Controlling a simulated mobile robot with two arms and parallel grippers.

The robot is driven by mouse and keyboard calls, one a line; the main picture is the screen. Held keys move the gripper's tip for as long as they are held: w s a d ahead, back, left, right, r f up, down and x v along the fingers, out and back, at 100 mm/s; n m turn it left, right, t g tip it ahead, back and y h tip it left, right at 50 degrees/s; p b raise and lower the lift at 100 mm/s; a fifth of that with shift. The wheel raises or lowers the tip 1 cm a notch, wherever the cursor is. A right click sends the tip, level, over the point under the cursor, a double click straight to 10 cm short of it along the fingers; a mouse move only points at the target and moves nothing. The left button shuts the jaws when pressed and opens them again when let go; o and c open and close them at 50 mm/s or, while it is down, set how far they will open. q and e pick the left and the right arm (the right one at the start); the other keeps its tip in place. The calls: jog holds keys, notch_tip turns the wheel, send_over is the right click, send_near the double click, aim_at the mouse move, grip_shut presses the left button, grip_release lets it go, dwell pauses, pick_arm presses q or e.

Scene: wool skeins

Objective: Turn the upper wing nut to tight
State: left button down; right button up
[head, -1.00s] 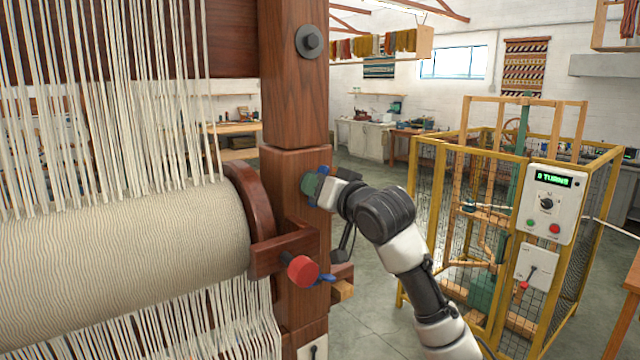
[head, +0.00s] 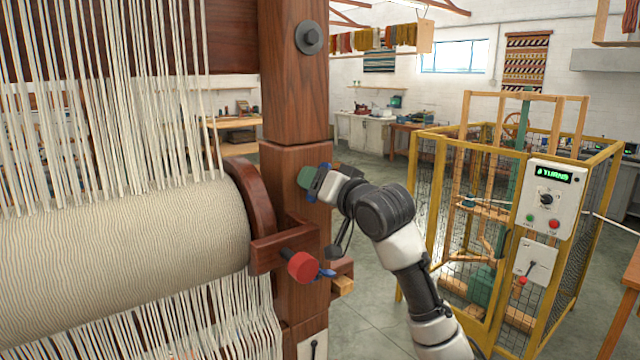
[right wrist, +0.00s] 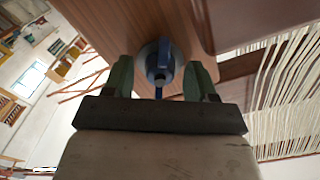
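The upper wing nut (right wrist: 164,50) is blue, on a round grey boss on the wooden loom post. In the right wrist view its wings stand about upright in the picture. My right gripper (right wrist: 160,68) has its two green fingers on either side of the nut, with gaps visible between fingers and wings. In the head view my right gripper (head: 313,183) is at the post's right side and mostly hides this nut. A lower blue wing nut (head: 326,273) sits beside a red knob (head: 302,266) further down. My left gripper is not in view.
The wooden post (head: 293,105) stands close beside my right gripper. The cloth roll (head: 120,235) and warp threads fill the left. A yellow mesh cage (head: 440,180) with a control box (head: 548,200) stands to the right. Open floor lies between post and cage.

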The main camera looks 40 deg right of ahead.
jog(key=s+a+b, duration=0.1)
jog(key=s+b, duration=0.3)
jog(key=s, duration=0.6)
jog(key=shift+s, duration=0.4)
jog(key=shift+a+f, duration=0.1)
